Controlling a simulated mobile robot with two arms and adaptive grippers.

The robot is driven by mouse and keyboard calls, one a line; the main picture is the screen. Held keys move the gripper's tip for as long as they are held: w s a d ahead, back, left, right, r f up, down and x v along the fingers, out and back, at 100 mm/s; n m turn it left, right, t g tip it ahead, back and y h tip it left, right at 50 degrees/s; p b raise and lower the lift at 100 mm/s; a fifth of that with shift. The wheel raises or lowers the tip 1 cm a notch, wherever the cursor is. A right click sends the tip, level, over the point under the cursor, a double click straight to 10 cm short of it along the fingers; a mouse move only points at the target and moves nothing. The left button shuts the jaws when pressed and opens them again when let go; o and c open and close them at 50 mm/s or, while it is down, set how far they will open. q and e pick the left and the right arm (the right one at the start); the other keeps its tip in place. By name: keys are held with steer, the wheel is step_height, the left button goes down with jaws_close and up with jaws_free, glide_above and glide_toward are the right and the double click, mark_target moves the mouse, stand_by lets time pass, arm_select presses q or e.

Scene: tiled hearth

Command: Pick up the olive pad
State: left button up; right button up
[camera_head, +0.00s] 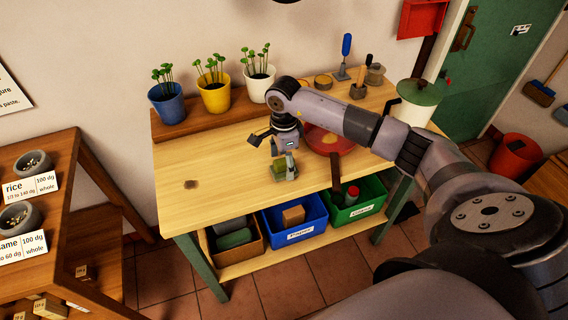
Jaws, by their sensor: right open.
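A small olive pad (278,171) is near the front middle of the wooden workbench, directly below my right gripper. My right gripper (273,156) is open and reaches down over the bench, with one finger out to the left and the other low, close beside the pad on its right. The finger partly hides the pad's right side, and I cannot tell whether they touch. My left gripper is not in view.
A red pan (318,146) with a dark handle stands right of the gripper, partly behind my arm. Blue (169,108), yellow (214,99) and white (259,90) plant pots line the raised back shelf. The bench's left part is mostly clear. Bins, including a blue one (291,236), sit below.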

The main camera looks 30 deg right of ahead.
mark_target(284, 160)
steer(key=shift+f, duration=0.6)
steer(key=shift+c, duration=0.6)
steer(key=c, duration=1.2)
steer(key=shift+o, duration=0.2)
steer(key=shift+r, duration=0.15)
steer(key=shift+r, duration=0.5)
step_height(284, 160, up, 19)
steer(key=b, duration=0.3)
